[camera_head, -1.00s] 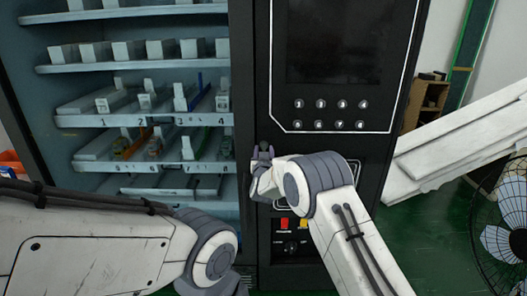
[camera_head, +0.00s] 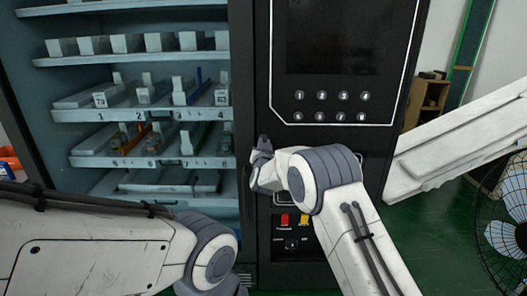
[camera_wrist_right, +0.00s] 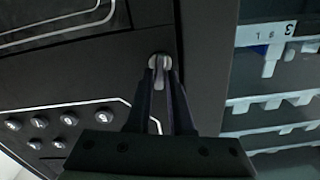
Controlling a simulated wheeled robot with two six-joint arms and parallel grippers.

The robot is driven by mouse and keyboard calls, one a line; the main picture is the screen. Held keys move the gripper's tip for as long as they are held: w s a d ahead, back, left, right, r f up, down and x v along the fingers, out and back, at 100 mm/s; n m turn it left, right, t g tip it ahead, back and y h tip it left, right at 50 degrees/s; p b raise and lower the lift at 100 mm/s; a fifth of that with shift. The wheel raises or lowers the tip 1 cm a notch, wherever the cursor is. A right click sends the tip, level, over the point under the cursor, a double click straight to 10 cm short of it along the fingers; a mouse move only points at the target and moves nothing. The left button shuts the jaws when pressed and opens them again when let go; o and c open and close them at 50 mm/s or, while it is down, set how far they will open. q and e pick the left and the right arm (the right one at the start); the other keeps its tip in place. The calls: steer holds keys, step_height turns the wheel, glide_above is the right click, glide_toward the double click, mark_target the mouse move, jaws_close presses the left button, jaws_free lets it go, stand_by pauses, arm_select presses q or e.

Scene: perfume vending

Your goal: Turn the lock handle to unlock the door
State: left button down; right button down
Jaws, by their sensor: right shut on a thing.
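The lock handle (camera_wrist_right: 160,62) is a small silver piece on the dark front of the vending machine, in the right wrist view. My right gripper (camera_wrist_right: 161,72) is shut on it, with a fingertip on each side. In the head view my right gripper (camera_head: 262,150) is at the dark strip between the shelves and the button panel. It hides the handle there. The door's dark frame (camera_head: 243,60) stands upright. I cannot tell how far the handle is turned. My left arm crosses the lower left; its gripper is out of view.
Shelves (camera_head: 130,60) with white boxes fill the left. The button panel (camera_head: 330,108) with a dark screen is on the right. A red button (camera_head: 285,219) and a yellow one sit below my right wrist. A fan (camera_head: 510,215) and white slanted panels (camera_head: 455,150) stand at right.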

steer(key=shift+d+f+m+b, duration=0.1)
steer(key=shift+f+m+b, duration=0.1)
steer(key=shift+m+b, duration=3.75)
steer(key=shift+d+f+m+b, duration=0.1)
steer(key=shift+f+m+b, duration=0.05)
steer(key=shift+m+b, duration=3.75)
steer(key=c, duration=0.8)
jaws_free()
steer(key=shift+s+b, duration=0.15)
steer(key=shift+b, duration=0.15)
